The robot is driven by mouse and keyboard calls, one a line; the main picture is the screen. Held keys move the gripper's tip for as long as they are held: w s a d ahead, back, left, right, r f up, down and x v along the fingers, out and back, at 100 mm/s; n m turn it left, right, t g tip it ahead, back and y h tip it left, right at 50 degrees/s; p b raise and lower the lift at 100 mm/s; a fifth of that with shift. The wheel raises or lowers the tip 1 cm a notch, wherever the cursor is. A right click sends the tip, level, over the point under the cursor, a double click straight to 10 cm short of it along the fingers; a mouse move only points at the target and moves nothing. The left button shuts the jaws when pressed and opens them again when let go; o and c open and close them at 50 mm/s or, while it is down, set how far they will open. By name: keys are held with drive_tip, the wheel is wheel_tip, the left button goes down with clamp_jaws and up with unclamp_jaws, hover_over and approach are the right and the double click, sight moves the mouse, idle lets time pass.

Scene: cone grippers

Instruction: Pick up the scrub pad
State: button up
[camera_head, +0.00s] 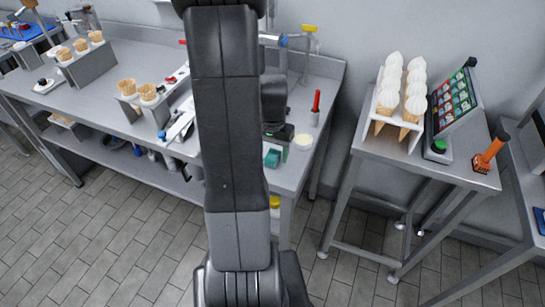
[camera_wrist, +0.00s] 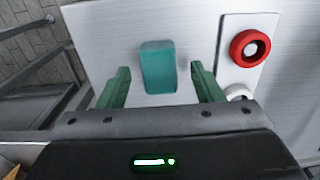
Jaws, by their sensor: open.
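The scrub pad is a small teal block. In the wrist view the scrub pad (camera_wrist: 158,67) lies on the metal counter between and a little beyond the fingertips, apart from both. In the head view the scrub pad (camera_head: 272,158) is on the counter near its front edge, at the right end. My gripper (camera_wrist: 157,82) shows two green fingers, spread open and empty. In the head view my gripper (camera_head: 279,147) is beside the pad, partly hidden by my arm.
The metal counter (camera_head: 100,97) holds cone stands at the left. A white plate with a red ring (camera_wrist: 250,47) is close to the right finger. A side table (camera_head: 420,167) holds filled cones.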

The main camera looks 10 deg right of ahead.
sight(273, 154)
drive_tip(key=shift+f, duration=0.8)
drive_tip(key=c, duration=1.1)
drive_tip(key=shift+o, duration=0.2)
drive_tip(key=shift+r, duration=0.1)
wheel_tip(273, 154, up, 10)
